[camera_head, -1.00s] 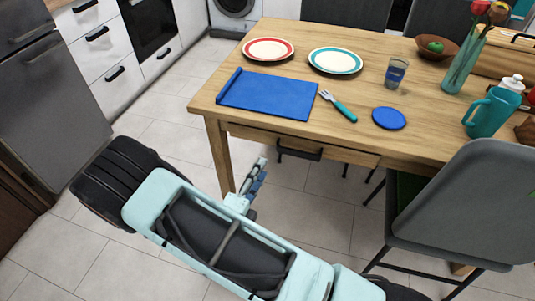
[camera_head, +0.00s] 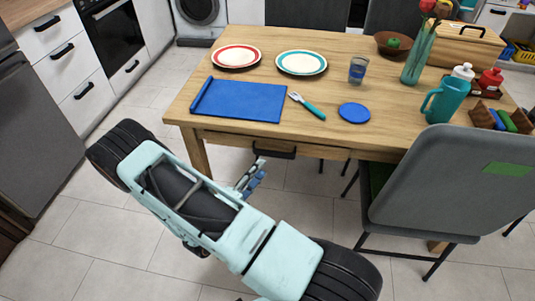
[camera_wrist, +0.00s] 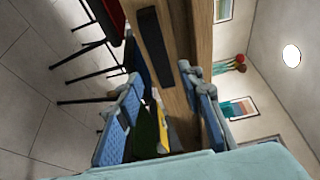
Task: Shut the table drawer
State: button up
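The wooden table (camera_head: 340,60) has a drawer (camera_head: 225,139) in its front, under the top. The drawer has a dark bar handle (camera_head: 273,151). Its front looks slightly proud of the table edge, but the gap is hard to judge. My gripper (camera_head: 254,180) is in front of the drawer, below and a little left of the handle in the head view, apart from it. In the wrist view my gripper (camera_wrist: 166,112) has its two blue-padded fingers spread, with nothing held. The drawer handle (camera_wrist: 153,45) shows beyond the fingers on the wooden front.
A grey chair (camera_head: 455,185) stands at the table's right front. The tabletop holds a blue mat (camera_head: 240,100), two plates, a fork, a blue coaster (camera_head: 354,112), a cup and a teal mug (camera_head: 445,100). Open tiled floor (camera_head: 310,205) lies before the drawer.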

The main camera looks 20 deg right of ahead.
aim_at(272, 155)
jog(key=x, duration=0.9)
jog(key=shift+r+b, duration=0.1)
jog(key=shift+b, duration=0.2)
jog(key=shift+c, duration=0.7)
grip_shut()
